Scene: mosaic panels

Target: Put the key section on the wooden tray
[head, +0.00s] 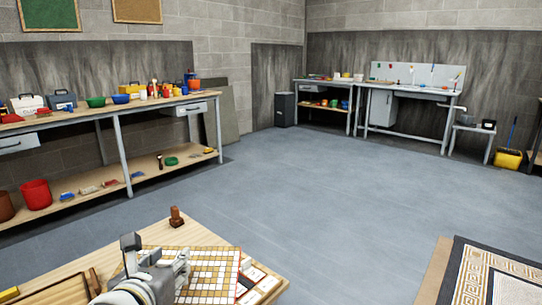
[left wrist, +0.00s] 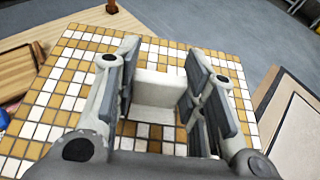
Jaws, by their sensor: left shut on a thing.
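My left gripper (head: 157,256) is over the mosaic panel (head: 217,268) of white and tan tiles on the wooden table. In the left wrist view the left gripper (left wrist: 160,75) is shut on a white block (left wrist: 153,90) between its fingers. I cannot tell for certain whether this block is the key section. The mosaic panel (left wrist: 50,103) spreads beneath and around the fingers. A wooden tray with a dark rim (head: 93,279) is at the lower left, partly cut off. It seems to show at the left of the left wrist view (left wrist: 16,70). My right gripper is out of view.
A small brown wooden object (head: 177,217) stands at the table's back edge. Cluttered workbenches (head: 130,105) line the walls; the grey floor between is clear.

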